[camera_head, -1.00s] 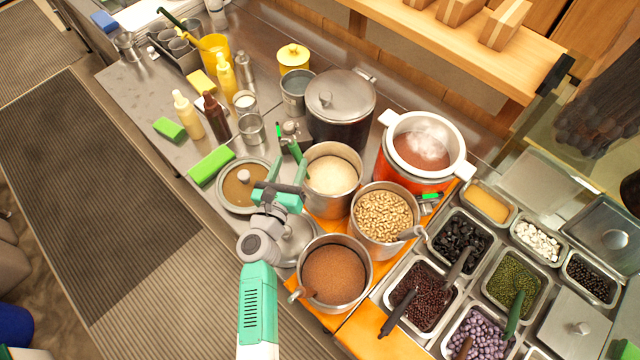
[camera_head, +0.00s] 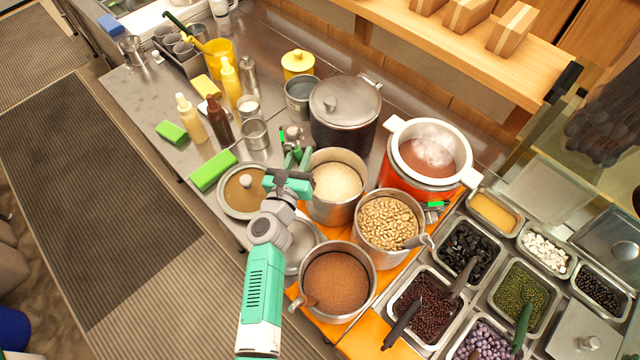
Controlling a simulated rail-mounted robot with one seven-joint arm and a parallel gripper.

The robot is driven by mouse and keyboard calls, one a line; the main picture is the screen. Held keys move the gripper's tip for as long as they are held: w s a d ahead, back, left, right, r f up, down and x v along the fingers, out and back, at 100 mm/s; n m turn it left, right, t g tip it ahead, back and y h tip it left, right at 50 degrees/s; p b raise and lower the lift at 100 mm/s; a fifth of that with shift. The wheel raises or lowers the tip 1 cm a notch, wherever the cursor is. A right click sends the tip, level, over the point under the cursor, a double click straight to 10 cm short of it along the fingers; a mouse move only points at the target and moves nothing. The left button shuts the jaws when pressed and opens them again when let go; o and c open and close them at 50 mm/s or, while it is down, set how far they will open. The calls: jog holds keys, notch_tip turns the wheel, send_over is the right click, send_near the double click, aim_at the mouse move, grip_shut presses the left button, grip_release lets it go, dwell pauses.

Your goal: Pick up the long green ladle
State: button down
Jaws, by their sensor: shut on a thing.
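My gripper (camera_head: 294,168) is at the left rim of the pot of white grains (camera_head: 338,182). Its jaws are shut on a green handle, which I take to be the long green ladle (camera_head: 303,157). The handle shows only as a short green piece at the fingertips. My gripper and the pot wall hide much of it, and I cannot see its bowl.
Close by are a pot of pale beans (camera_head: 388,222), a pot of brown powder (camera_head: 336,281), a dark lidded pot (camera_head: 344,112) and a red cooker (camera_head: 432,160). Sauce bottles (camera_head: 219,118) stand to the left. Topping trays (camera_head: 470,240) fill the right.

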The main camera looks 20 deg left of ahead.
notch_tip(320, 180, up, 10)
jog(key=p, duration=0.7)
jog(key=shift+r, duration=0.1)
jog(key=shift+f, duration=0.2)
